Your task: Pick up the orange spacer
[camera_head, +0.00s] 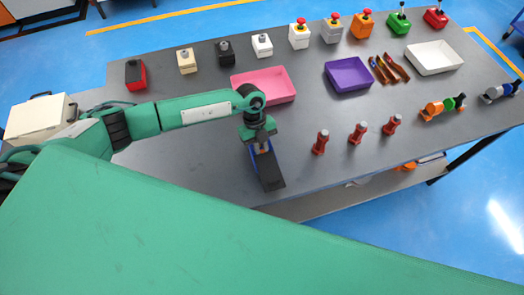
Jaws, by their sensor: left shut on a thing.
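My left gripper (262,146) points down at the front middle of the grey table, at the back end of a long black block. It is shut on a small piece that shows orange, with some blue beside it. I take this piece for the orange spacer (258,149); the fingers hide most of it. The black block (270,173) lies just in front of the fingertips; I cannot tell whether they touch. My right gripper is not in view.
A pink tray (275,86), a purple tray (348,74) and a white tray (434,57) stand behind. Several button boxes line the back edge. Red upright pieces (358,132) stand to the right. An orange piece (433,109) lies among coloured parts at far right.

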